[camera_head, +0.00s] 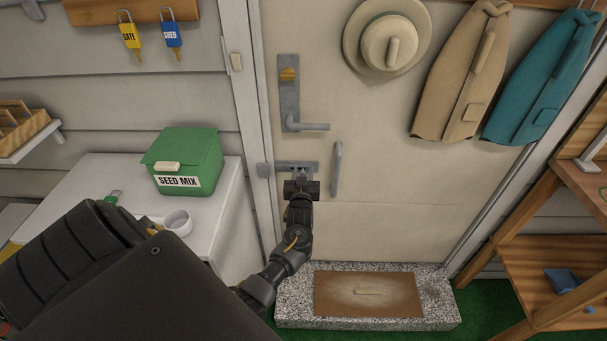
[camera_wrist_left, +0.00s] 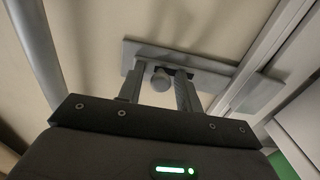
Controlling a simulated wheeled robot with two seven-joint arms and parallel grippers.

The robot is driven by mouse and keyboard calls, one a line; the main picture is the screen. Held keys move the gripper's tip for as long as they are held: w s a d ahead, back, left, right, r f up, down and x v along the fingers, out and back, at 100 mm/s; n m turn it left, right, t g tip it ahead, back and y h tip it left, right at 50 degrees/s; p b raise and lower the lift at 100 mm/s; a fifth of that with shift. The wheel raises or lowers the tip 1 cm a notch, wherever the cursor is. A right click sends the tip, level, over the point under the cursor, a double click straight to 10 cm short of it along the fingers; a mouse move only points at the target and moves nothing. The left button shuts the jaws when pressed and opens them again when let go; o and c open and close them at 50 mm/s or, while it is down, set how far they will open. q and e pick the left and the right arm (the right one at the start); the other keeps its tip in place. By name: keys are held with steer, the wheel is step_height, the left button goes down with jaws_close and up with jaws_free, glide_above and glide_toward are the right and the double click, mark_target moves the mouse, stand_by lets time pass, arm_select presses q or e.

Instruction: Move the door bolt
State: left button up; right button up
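The grey door bolt (camera_head: 297,165) is mounted on the cream door (camera_head: 400,180), below the lever handle (camera_head: 308,126). Its plate also shows in the left wrist view (camera_wrist_left: 205,62), with a round knob (camera_wrist_left: 161,79) hanging between my fingers. A grey keeper (camera_head: 264,170) sits on the frame to the left of the bolt. My left gripper (camera_head: 301,182) is at the bolt. In the left wrist view its two fingers (camera_wrist_left: 158,91) are apart on either side of the knob, with visible gaps. My gripper partly hides the bolt in the head view. My right gripper is not in view.
A vertical pull handle (camera_head: 337,168) is close to the right of the bolt. A green seed box (camera_head: 184,160) and a small white pot (camera_head: 178,223) stand on a white cabinet (camera_head: 228,205) at the left. A stone step (camera_head: 440,305) lies below the door.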

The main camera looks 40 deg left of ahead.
arm_select(q)
jaws_close()
steer(key=s+a, duration=0.1)
steer(key=s+a+p, duration=0.1)
steer(key=a, duration=0.1)
steer(key=shift+s, duration=0.25)
steer(key=shift+o, duration=0.5)
jaws_free()
steer(key=shift+a, duration=0.15)
steer(key=shift+s+d+f, duration=0.1)
steer(key=shift+s+d, duration=0.2)
steer(key=shift+d, duration=0.1)
steer(key=b, duration=0.1)
glide_toward(292, 166)
steer(key=v, duration=0.4)
steer(key=shift+s+d, duration=0.1)
steer(key=shift+s, duration=0.15)
